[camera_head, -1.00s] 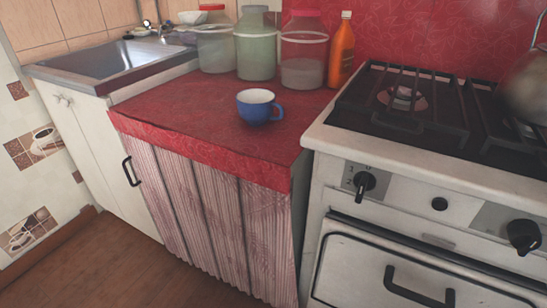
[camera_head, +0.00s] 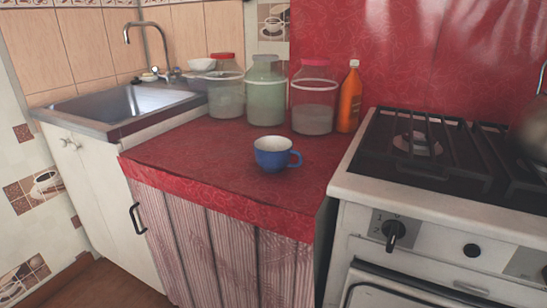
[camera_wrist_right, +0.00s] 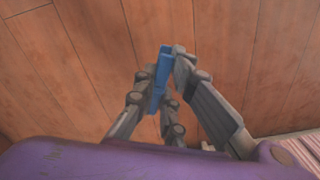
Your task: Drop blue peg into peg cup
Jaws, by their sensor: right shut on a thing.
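A blue cup with a white inside (camera_head: 274,153) stands upright on the red oilcloth counter (camera_head: 190,160) in the head view, with its handle to the right. I cannot see inside it to the bottom. The blue peg (camera_wrist_right: 161,75) shows in the right wrist view. My right gripper (camera_wrist_right: 162,78) is shut on it and holds it above the wooden floor. Neither gripper shows in the head view, so the cup and the peg are not seen together. My left gripper is in no view.
Three glass jars, one of them green-tinted (camera_head: 263,92), and an orange bottle (camera_head: 349,98) stand behind the cup. A gas stove (camera_head: 440,165) is at right, a metal sink (camera_head: 125,103) at left. The counter around the cup is clear.

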